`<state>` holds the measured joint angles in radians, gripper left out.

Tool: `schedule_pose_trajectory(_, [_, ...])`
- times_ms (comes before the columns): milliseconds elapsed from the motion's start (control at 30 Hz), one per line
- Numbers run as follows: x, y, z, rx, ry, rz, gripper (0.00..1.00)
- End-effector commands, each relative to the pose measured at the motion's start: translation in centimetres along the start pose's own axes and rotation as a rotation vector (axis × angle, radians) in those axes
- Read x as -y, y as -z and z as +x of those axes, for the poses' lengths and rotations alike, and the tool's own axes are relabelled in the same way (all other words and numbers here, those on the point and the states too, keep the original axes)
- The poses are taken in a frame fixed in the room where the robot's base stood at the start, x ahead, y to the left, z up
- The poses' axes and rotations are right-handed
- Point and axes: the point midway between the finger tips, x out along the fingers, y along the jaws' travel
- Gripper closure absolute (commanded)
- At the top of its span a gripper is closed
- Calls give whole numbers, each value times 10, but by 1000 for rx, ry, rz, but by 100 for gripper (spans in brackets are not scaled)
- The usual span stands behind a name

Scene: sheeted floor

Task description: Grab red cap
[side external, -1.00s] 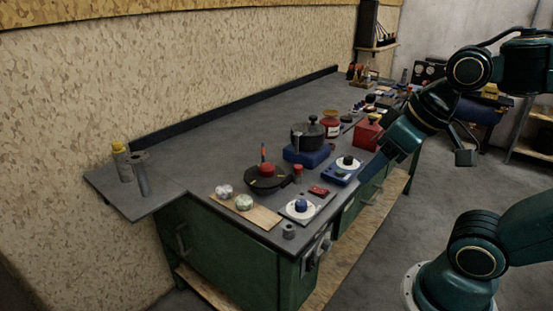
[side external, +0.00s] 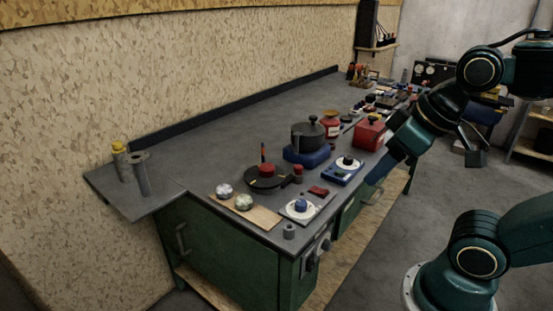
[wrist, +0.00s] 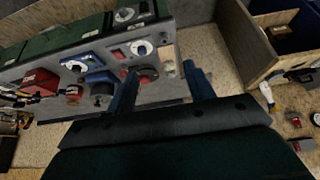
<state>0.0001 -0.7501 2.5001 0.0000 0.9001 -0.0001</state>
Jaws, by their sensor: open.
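A red cap (side external: 267,170) sits on top of a round black pan-like piece (side external: 258,183) near the front of the bench. In the wrist view a red round top (wrist: 147,74), likely this cap, shows between my two blue fingers, well beyond them. My gripper (side external: 378,170) is open and empty, off to the right of the cap and apart from it, at the bench's right edge. In the wrist view my gripper (wrist: 163,85) shows both fingers spread. The left finger partly covers the things behind it.
A small red knob (side external: 298,169) stands just right of the pan. A black pot (side external: 308,135) on a blue base, a red box (side external: 369,133) and a blue device (side external: 343,171) stand behind. A board with two pale balls (side external: 245,211) lies in front. The bench's back left is clear.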

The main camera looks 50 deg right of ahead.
Motion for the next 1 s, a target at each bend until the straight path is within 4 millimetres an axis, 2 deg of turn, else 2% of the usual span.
schedule_pose_trajectory(333, [0, 1, 0, 1, 1, -3, 45])
schedule_pose_trajectory(533, [2, 15, -1, 14, 10, -36, 45])
schedule_pose_trajectory(667, [4, 35, -1, 32, 25, -86, 45])
schedule_pose_trajectory(1000, [4, 108, 13, 86, 92, -276, 45])
